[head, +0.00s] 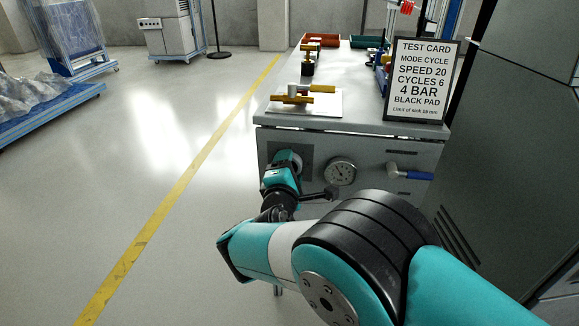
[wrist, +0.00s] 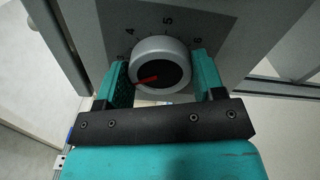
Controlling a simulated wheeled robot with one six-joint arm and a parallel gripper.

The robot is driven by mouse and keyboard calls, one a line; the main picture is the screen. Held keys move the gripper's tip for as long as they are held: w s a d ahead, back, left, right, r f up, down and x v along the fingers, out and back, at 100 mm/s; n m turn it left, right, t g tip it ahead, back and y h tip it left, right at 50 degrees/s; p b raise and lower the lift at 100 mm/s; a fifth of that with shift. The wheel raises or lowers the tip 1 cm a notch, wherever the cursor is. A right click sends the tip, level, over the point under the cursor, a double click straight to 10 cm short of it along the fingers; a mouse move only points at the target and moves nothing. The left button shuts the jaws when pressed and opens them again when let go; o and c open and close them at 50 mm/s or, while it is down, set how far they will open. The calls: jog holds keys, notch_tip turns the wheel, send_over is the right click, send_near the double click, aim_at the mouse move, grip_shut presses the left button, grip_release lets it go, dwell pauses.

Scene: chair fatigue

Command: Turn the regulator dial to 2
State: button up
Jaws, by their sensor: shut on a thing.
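The regulator dial (wrist: 158,48) is a round silver-grey knob with a dark face and a red pointer, on a dark plate on the bench front. The wrist view shows the numbers 4, 5 and 6 around its upper side, with a partly covered mark at the left. The red pointer (wrist: 148,79) points left and slightly down, below that mark; the number there is hidden by the left finger. My gripper (wrist: 161,66) is shut on the dial, one teal finger at each side. In the head view my gripper (head: 286,166) covers most of the dial.
Right of the dial are a round pressure gauge (head: 341,171) and a blue-handled lever (head: 412,174). A test card (head: 420,80) stands on the bench top (head: 350,75), near a plate with brass fittings (head: 305,101). A dark cabinet (head: 510,150) stands right. Floor at left is open.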

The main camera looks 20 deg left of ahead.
jog(key=shift+n, duration=1.3)
jog(key=o, duration=0.9)
jog(key=b+v, duration=0.6)
jog(key=v, duration=1.1)
jog(key=shift+s+d+b, duration=0.1)
jog(key=shift+s+b, duration=0.1)
jog(key=shift+b, duration=0.1)
jog(key=shift+w, duration=0.1)
